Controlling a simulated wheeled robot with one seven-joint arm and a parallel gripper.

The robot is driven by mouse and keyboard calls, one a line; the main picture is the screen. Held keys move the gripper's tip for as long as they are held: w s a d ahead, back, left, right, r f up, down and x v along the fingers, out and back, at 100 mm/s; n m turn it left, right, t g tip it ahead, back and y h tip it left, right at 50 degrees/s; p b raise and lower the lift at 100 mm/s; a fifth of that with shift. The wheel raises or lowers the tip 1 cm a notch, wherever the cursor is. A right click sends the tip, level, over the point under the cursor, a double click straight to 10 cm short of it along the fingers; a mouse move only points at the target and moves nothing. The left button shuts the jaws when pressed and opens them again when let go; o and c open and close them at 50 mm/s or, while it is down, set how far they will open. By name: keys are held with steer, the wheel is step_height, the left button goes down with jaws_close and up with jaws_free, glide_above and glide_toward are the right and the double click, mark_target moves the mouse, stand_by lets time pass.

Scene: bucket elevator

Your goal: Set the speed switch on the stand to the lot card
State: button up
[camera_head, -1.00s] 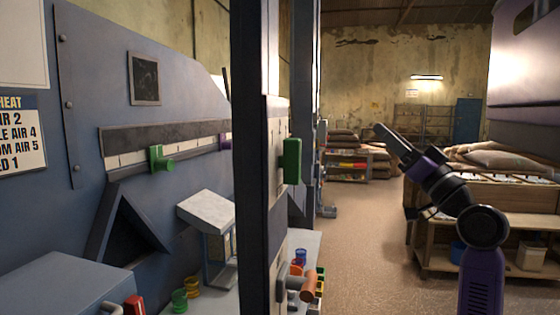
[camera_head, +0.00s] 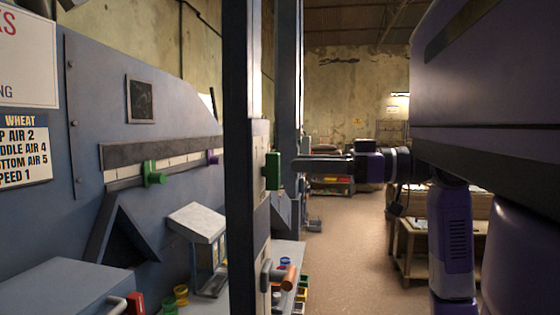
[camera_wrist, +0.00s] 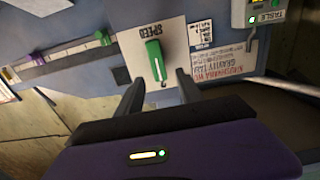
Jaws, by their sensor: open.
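The speed switch is a green lever (camera_head: 272,171) on the upright stand (camera_head: 241,150). In the wrist view the green lever (camera_wrist: 155,60) sits upright, slightly tilted, on a pale plate (camera_wrist: 138,52) marked SPEED. I cannot read its position marks. The lot card (camera_head: 22,150) on the machine at left is partly cut off; it shows WHEAT and a bottom line ending "PEED 1". My gripper (camera_head: 298,164) is level with the lever, just right of it, with a small gap. In the wrist view my gripper (camera_wrist: 158,90) is open and empty, its fingers spread on either side below the lever.
A green slider knob (camera_head: 153,173) and a purple one (camera_head: 212,157) sit on the machine's scale. A table label (camera_wrist: 268,17) marks a box near the lever. Open floor (camera_head: 345,250) lies right of the stand.

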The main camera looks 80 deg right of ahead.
mark_target(279, 162)
steer(key=shift+w+a+p, duration=0.15)
steer(key=shift+w+p, duration=0.35)
steer(key=shift+w, duration=2.1)
jaws_close()
